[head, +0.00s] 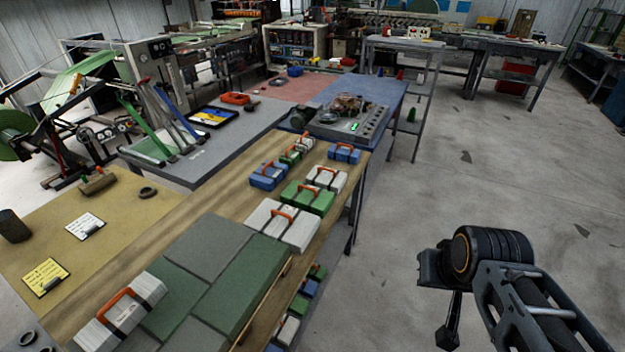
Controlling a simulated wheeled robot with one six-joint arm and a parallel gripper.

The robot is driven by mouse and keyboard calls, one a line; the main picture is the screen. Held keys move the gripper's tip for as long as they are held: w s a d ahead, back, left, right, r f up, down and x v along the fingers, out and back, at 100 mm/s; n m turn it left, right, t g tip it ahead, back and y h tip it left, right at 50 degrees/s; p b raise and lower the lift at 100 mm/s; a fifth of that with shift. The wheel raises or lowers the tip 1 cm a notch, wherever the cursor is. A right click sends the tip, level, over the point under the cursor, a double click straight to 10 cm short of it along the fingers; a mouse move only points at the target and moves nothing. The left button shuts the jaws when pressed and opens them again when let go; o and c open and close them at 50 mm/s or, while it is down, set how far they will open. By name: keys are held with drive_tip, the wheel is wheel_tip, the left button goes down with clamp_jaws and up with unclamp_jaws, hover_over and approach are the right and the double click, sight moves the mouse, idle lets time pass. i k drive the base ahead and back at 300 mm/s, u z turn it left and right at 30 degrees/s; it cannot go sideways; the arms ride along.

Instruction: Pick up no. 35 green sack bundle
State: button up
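Two green sack bundles with orange-red handles lie on the wooden bench. The larger green bundle (307,198) sits between a white bundle behind it and a big white bundle in front. A smaller green-and-white bundle (291,156) lies farther back. I cannot read a number on either, so I cannot tell which is no. 35. My gripper (448,334) hangs at the lower right over the floor, well to the right of the bench and apart from every bundle. Its fingers are too small and dark to tell open from shut.
White bundles (283,224) and blue bundles (269,175) stand close around the green ones. Large grey and green slabs (245,287) cover the near bench. A lower shelf holds more bundles (287,330). The floor (430,200) right of the bench is clear.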

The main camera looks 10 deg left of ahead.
sight(314, 201)
drive_tip(key=i, duration=1.1)
drive_tip(key=u, duration=3.1)
